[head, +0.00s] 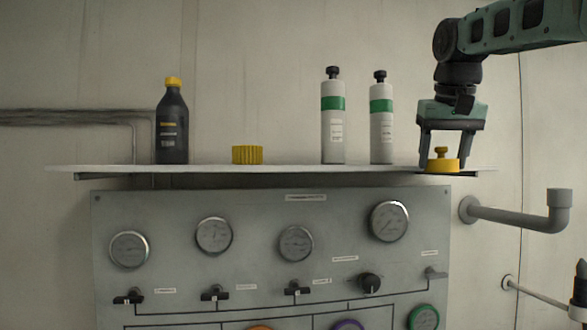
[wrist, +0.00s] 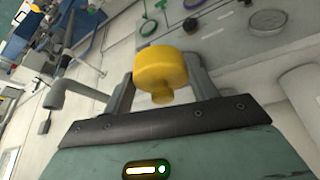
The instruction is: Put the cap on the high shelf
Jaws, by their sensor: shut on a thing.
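A yellow cap with a small knob on top (head: 443,165) is between the fingers of my gripper (head: 445,160), at the right end of the high shelf (head: 290,168). My gripper points down and is shut on the cap, knob upward. In the head view the cap's lower edge overlaps the shelf's front edge; I cannot tell whether it touches the shelf. The wrist view also shows the cap (wrist: 160,68) between the two fingers. A second yellow piece, ribbed and low (head: 247,154), stands on the shelf left of centre.
A dark bottle with a yellow top (head: 172,125) stands at the shelf's left. Two white bottles with green bands (head: 333,120) (head: 381,122) stand close left of my gripper. Below is the gauge panel (head: 180,205). A grey pipe (head: 515,216) juts out at the right.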

